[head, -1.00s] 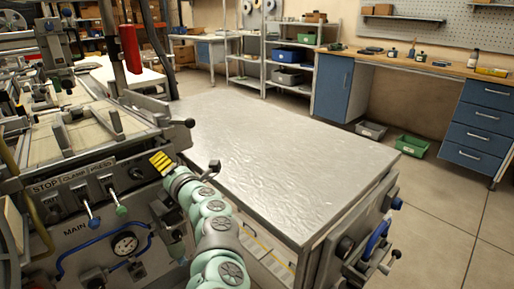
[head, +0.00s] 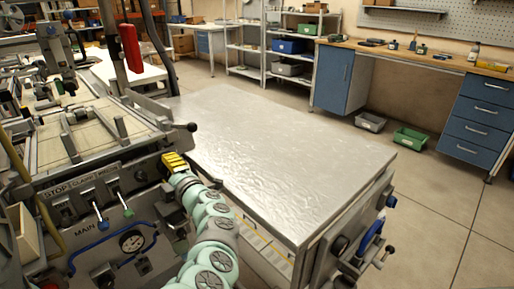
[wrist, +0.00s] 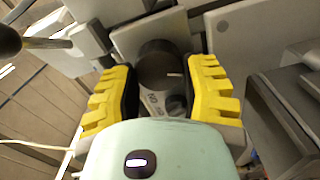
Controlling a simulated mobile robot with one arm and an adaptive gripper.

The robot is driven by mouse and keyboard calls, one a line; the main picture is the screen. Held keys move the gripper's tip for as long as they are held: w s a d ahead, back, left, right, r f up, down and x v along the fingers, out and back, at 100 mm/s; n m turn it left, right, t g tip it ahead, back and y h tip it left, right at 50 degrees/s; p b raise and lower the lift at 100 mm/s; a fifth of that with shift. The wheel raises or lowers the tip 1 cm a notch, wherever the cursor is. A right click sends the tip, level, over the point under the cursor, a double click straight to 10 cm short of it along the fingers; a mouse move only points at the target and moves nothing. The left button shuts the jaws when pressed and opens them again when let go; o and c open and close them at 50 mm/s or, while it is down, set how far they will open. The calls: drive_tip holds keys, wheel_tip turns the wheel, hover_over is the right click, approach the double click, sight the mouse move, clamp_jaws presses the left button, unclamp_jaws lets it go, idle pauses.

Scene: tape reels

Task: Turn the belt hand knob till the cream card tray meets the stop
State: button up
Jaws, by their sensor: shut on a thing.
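My gripper (head: 174,162) has yellow ribbed fingers and is at the front of the grey machine. In the wrist view my gripper (wrist: 163,88) has one finger on each side of a dark round knob (wrist: 160,66) with a small white mark, and is shut on it. The fingers and wrist hide the knob in the head view. A cream piece (head: 25,235) stands at the lower left edge, and a flat cream bed (head: 62,147) lies on the machine top. I cannot tell which is the card tray, nor whether it touches a stop.
A panel with levers and a gauge (head: 131,241) is left of my arm. A black-ended lever (head: 191,127) sticks out above the gripper. A bare metal table (head: 275,150) stands to the right. The floor beyond it is mostly clear, with bins under the bench.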

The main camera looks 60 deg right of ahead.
drive_tip(key=shift+f, duration=0.15)
drive_tip(key=o, duration=0.9)
drive_tip(key=shift+w+a, duration=0.1)
drive_tip(key=shift+o, duration=0.2)
drive_tip(key=v, duration=1.2)
